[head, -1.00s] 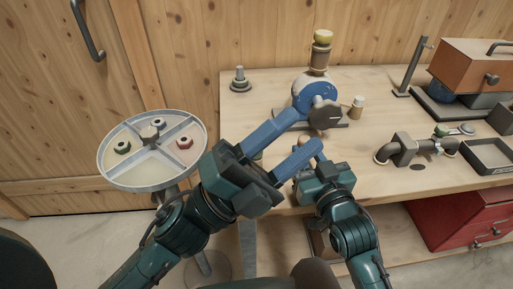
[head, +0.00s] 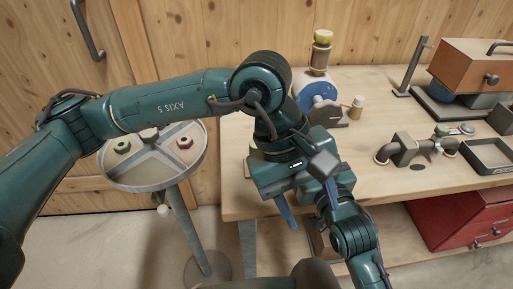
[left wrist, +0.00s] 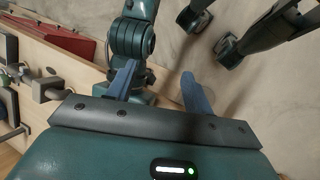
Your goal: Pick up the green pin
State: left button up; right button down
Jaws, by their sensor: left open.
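I cannot make out a green pin in either view; my left arm and gripper cover part of the table's front left area. My left gripper (head: 310,212) is at the table's front edge, its blue fingers pointing down. In the left wrist view its fingers (left wrist: 160,88) stand apart with nothing between them. My right arm (head: 350,235) comes up from the lower right beside the left gripper. Its gripper is mostly hidden behind the left one. The right arm also shows in the left wrist view (left wrist: 130,38), close beyond one left finger.
A red cabinet (head: 450,220) stands below.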

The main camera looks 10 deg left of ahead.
pick_arm(q)
jog(key=w+a+r+m+t+y, duration=0.1)
jog(key=w+a+r+t+y, duration=0.15)
jog(key=w+a+t, duration=0.35)
jog(key=y, duration=0.4)
send_near(256, 143)
jog(key=x, duration=0.4)
jog(key=shift+a, duration=0.35)
jog(key=shift+d+x, duration=0.2)
jog(key=shift+x, duration=1.4)
jog(key=shift+d+x, duration=0.2)
jog(key=shift+x, duration=1.4)
jog(key=shift+d, duration=0.1)
jog(key=c, duration=1.1)
